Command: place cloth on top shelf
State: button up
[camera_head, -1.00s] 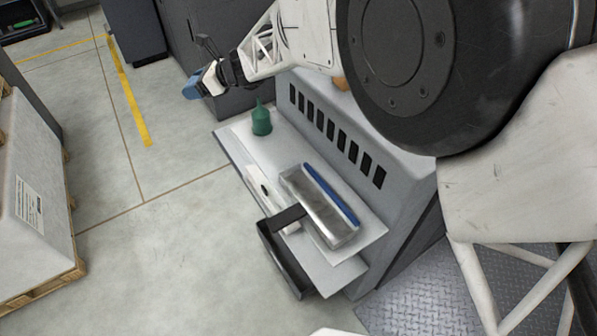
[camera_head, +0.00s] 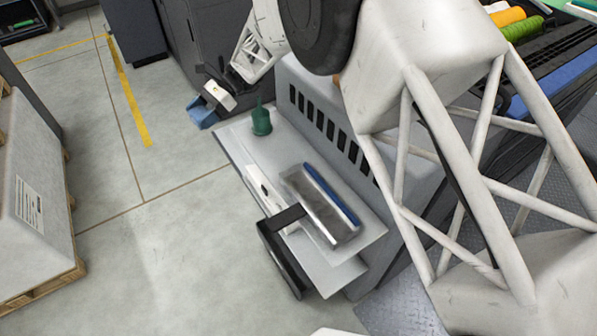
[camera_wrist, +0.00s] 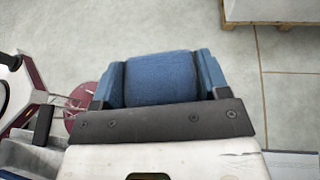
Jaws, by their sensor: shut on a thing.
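My gripper (camera_head: 202,110) is shut on a folded blue cloth (camera_wrist: 160,78), held between its two fingers in the wrist view. In the head view the cloth (camera_head: 203,116) hangs at the gripper's end, in the air just left of the far end of a pale shelf (camera_head: 275,160). A lower pale shelf (camera_head: 340,281) juts out beneath it at the near end. The cloth looks apart from both shelves.
On the upper shelf stand a green bottle (camera_head: 261,121) and a metal tray (camera_head: 318,212) with a blue edge. A dark open bin (camera_head: 283,262) hangs at the front. Coloured spools (camera_head: 520,28) lie at upper right. A pallet load (camera_head: 30,195) stands left.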

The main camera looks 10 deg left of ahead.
jog(key=n+h, duration=0.1)
jog(key=d+f+n+g+h, duration=0.1)
jog(key=s+f+n+g+h, duration=0.1)
jog(key=h, duration=0.1)
jog(key=shift+s+d+f+n, duration=0.1)
jog(key=shift+d+f+n, duration=0.15)
jog(key=shift+d+n, duration=0.15)
jog(key=d+f+n+t+h, duration=0.2)
jog(key=d+n+t+h, duration=0.2)
jog(key=d+n+h, duration=0.1)
jog(key=w+d+f+n+t+h, duration=0.1)
jog(key=d+n+t+h, duration=0.3)
jog(key=n+h, duration=0.3)
jog(key=w+d+f+n+t+h, duration=0.1)
jog(key=d+n+t+h, duration=0.3)
jog(key=n, duration=0.5)
jog(key=shift+d+f+h, duration=0.85)
jog(key=shift+d+h, duration=0.05)
jog(key=shift+d, duration=0.05)
jog(key=w+d+r+n+t+y, duration=0.3)
jog(key=w+n+t, duration=0.3)
jog(key=n+t, duration=0.3)
jog(key=shift+d+r+t+y, duration=0.15)
jog(key=shift+d+t+y, duration=0.3)
jog(key=shift+t, duration=0.25)
jog(key=shift+w, duration=0.1)
send_over(281, 152)
jog(key=shift+f, duration=3.15)
